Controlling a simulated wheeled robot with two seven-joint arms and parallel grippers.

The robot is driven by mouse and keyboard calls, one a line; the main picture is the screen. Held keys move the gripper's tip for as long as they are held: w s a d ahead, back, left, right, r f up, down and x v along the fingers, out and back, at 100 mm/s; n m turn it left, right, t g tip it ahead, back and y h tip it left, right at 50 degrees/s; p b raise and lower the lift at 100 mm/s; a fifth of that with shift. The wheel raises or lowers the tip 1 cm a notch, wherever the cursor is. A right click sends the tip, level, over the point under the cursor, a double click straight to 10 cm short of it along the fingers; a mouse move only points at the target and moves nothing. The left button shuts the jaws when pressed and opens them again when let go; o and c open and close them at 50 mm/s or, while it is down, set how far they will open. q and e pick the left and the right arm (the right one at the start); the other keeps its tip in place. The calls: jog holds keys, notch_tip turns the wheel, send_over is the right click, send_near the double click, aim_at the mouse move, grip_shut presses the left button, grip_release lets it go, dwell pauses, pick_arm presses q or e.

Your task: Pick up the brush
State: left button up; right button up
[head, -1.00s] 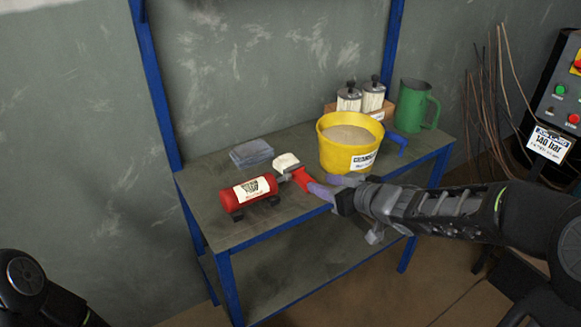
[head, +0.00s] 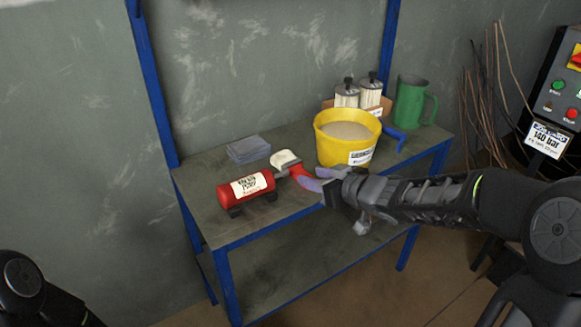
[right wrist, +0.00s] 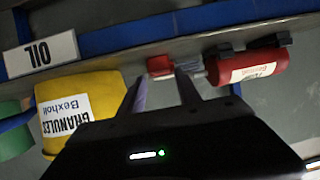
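The brush has pale bristles (head: 285,159) and a red handle (head: 299,172). It lies on the grey bench top between the red cylinder and the yellow bucket. My right gripper (head: 316,179) is at the handle end, its two purplish fingers apart. In the right wrist view the open fingers (right wrist: 162,86) point at the red handle (right wrist: 160,66), with nothing seen clamped between them. I cannot tell whether they touch it. My left gripper is out of view; only part of my left arm shows at the lower left.
A red cylinder (head: 246,188) lies left of the brush, with a grey-blue stack (head: 249,149) behind it. The yellow bucket (head: 336,153) stands close on the right. A green jug (head: 408,101) and white containers (head: 346,96) are at the back. The bench (head: 219,216) has a blue frame.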

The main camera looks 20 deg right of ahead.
aim_at(295, 170)
jog(key=b+x, duration=0.1)
jog(key=x, duration=0.3)
jog(key=shift+s+a+f, duration=0.1)
jog(key=shift+s+f, duration=0.05)
jog(key=shift+f, duration=0.05)
jog(key=shift+w+a+b, duration=0.15)
jog(key=shift+w+b, duration=0.15)
jog(key=shift+w, duration=0.1)
jog(key=shift+c, duration=0.3)
grip_shut()
